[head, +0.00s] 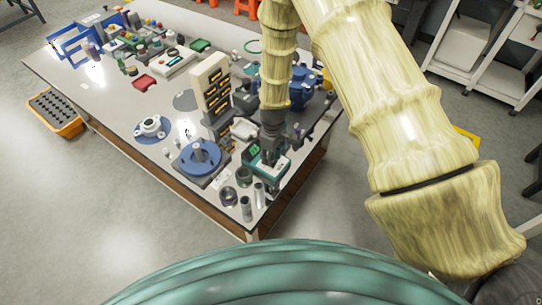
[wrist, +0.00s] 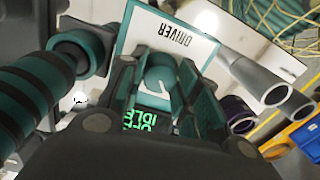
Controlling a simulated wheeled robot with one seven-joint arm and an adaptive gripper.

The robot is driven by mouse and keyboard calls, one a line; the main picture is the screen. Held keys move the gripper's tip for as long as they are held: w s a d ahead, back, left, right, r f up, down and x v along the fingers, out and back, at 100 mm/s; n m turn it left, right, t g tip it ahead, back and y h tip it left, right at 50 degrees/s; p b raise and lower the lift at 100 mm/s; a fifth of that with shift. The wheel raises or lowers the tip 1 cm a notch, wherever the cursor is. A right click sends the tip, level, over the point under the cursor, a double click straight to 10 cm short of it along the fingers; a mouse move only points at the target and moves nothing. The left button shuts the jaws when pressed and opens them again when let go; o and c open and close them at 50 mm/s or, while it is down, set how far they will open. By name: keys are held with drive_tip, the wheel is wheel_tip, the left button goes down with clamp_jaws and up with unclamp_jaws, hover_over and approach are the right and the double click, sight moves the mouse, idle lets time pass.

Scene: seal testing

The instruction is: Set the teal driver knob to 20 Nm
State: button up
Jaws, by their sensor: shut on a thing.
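The driver unit is a teal and white box near the front right corner of the table; its white top (head: 278,171) shows in the head view. In the wrist view its white plate (wrist: 135,38) is labelled DRIVER. The round teal knob (wrist: 158,72) sits on this plate, between the fingers of my gripper (wrist: 157,88), which is shut on it. A pale mark shows on the knob, but no scale is readable. A green display (wrist: 140,121) reads IDLE, with a second line partly hidden by my gripper. In the head view my gripper (head: 269,143) comes down over the unit from above.
A teal and black tool (wrist: 42,85) lies close left of my fingers in the wrist view. Metal tubes (wrist: 257,80) stand to the right. A blue round fixture (head: 200,157) and a cream rack (head: 211,88) stand left of the unit in the head view.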

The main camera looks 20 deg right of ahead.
drive_tip(key=shift+m, duration=0.4)
drive_tip(key=m+b, duration=0.2)
drive_tip(key=shift+m, duration=0.4)
drive_tip(key=m+b, duration=0.1)
drive_tip(key=m, duration=0.3)
drive_tip(key=m+b, duration=0.1)
drive_tip(key=m, duration=0.3)
drive_tip(key=shift+t, duration=0.3)
drive_tip(key=shift+m+b, duration=0.3)
drive_tip(key=shift+m, duration=1.7)
drive_tip(key=o, duration=1)
drive_tip(key=shift+r, duration=0.1)
